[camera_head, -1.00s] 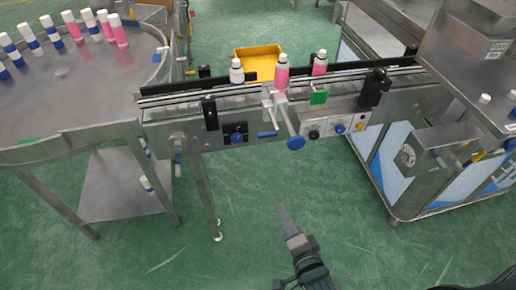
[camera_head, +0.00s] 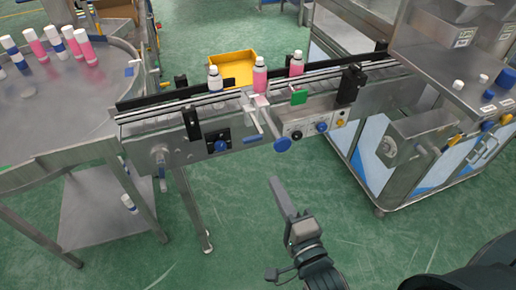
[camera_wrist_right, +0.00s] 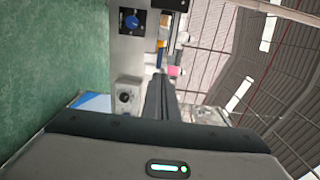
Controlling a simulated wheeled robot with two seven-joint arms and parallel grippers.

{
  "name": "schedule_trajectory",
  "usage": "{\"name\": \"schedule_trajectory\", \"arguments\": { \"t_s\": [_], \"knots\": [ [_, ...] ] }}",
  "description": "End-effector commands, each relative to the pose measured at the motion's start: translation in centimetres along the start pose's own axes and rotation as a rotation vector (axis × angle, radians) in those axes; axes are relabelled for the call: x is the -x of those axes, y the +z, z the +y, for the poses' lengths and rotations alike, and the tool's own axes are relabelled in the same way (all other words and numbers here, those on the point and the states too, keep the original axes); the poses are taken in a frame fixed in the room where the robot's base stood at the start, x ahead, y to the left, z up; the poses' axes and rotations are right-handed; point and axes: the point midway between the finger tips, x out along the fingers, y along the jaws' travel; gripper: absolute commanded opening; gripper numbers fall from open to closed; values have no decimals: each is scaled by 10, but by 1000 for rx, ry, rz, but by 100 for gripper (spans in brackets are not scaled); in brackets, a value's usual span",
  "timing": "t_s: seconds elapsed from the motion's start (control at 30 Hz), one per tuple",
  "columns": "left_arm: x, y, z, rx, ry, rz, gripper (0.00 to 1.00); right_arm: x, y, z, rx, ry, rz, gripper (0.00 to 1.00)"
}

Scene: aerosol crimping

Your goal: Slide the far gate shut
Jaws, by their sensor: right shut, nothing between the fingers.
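A conveyor (camera_head: 170,140) crosses the head view. At its middle a metal slide with a rod and blue knob (camera_head: 282,145) sticks out toward me. A green block (camera_head: 299,97) sits just right of it by the rail. I cannot tell for certain which of these parts is the far gate. Bottles stand on the belt near the slide: a white-and-blue one (camera_head: 215,79) and two pink ones (camera_head: 260,75) (camera_head: 297,64). My right gripper (camera_head: 273,181) is shut and empty, in front of and below the knob, apart from it. Its fingers (camera_wrist_right: 160,95) also show in the right wrist view. My left gripper is out of view.
A round steel table (camera_head: 60,105) with several bottles stands at the left. A machine bench (camera_head: 440,65) with loose caps is at the right. A yellow bin (camera_head: 232,67) lies behind the conveyor. The green floor before the conveyor is open.

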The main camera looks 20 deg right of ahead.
Motion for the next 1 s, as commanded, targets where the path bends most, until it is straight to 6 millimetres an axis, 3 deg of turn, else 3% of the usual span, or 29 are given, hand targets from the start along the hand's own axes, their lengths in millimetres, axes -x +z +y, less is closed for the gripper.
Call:
{"name": "schedule_trajectory", "arguments": {
  "t_s": [0.4, 0.8, 1.0],
  "knots": [
    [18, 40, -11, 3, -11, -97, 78, -51, 0, -4, 3, -2, -1, 0],
    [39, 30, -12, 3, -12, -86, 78, -112, 0, -3, 4, -1, -1, 0],
    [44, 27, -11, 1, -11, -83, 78, -129, 0, -1, 1, 1, 0, 0]
  ]
}}
